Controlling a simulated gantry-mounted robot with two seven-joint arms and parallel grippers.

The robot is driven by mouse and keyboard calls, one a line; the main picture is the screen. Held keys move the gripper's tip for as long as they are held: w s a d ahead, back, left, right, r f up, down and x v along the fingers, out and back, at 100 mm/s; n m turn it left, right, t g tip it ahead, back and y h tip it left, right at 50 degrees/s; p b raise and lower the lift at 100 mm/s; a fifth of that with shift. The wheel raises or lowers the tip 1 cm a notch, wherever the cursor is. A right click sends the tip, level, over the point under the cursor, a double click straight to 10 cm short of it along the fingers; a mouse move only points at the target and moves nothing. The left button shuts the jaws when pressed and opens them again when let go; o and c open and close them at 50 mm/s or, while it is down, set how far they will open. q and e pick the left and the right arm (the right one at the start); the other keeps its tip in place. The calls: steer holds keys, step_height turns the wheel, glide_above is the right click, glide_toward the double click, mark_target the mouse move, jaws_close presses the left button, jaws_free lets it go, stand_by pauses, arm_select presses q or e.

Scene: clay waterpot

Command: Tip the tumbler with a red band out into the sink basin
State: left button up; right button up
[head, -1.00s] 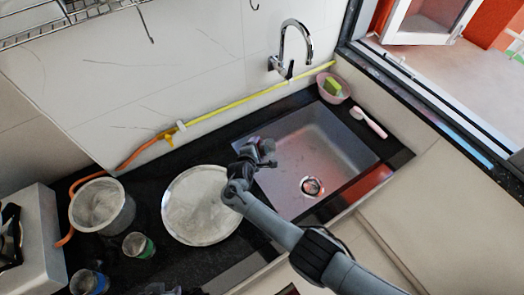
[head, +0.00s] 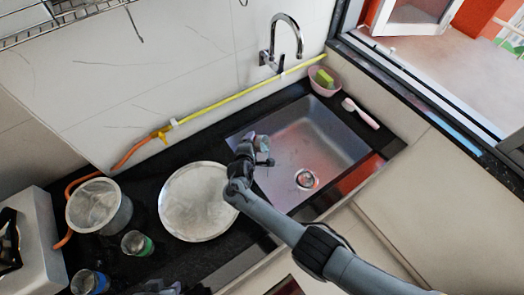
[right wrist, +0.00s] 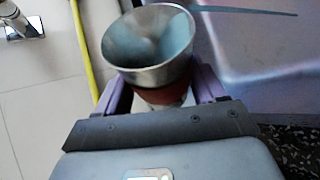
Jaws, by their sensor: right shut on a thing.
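The tumbler with a red band (right wrist: 158,95) is metal with a wide mouth, and its mouth faces the camera in the right wrist view. My right gripper (right wrist: 162,98) is shut around its red band. In the head view my right gripper (head: 258,152) and the small, partly hidden tumbler (head: 263,142) are over the left part of the grey sink basin (head: 335,147). The basin also shows in the right wrist view (right wrist: 265,65). I cannot tell what the tumbler contains. My left gripper (head: 160,288) is only partly visible at the bottom edge, its jaws unclear.
A round metal tray (head: 198,203) lies left of the sink. A pot (head: 98,207), a green-banded tumbler (head: 137,243) and a blue-banded tumbler (head: 88,282) stand further left. The faucet (head: 285,45) rises behind the basin. A pink bowl (head: 325,83) and brush (head: 360,113) sit at its right.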

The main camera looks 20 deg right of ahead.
steer(key=shift+s+d+m+t+p, duration=0.1)
steer(key=shift+m+t+p, duration=0.2)
steer(key=shift+p, duration=0.05)
stand_by(0.6)
steer(key=shift+r+y+p, duration=0.1)
steer(key=shift+y+p, duration=0.2)
steer(key=shift+s+d+r+m+t, duration=0.1)
steer(key=shift+d+r+m+t, duration=0.05)
steer(key=shift+m+t, duration=0.2)
steer(key=shift+p, duration=0.3)
stand_by(0.5)
steer(key=shift+s+d+r+m+t+y+p, duration=0.1)
steer(key=shift+r+m+t+y+p, duration=0.2)
steer(key=shift+m+y, duration=0.1)
steer(key=shift+r, duration=0.1)
stand_by(0.3)
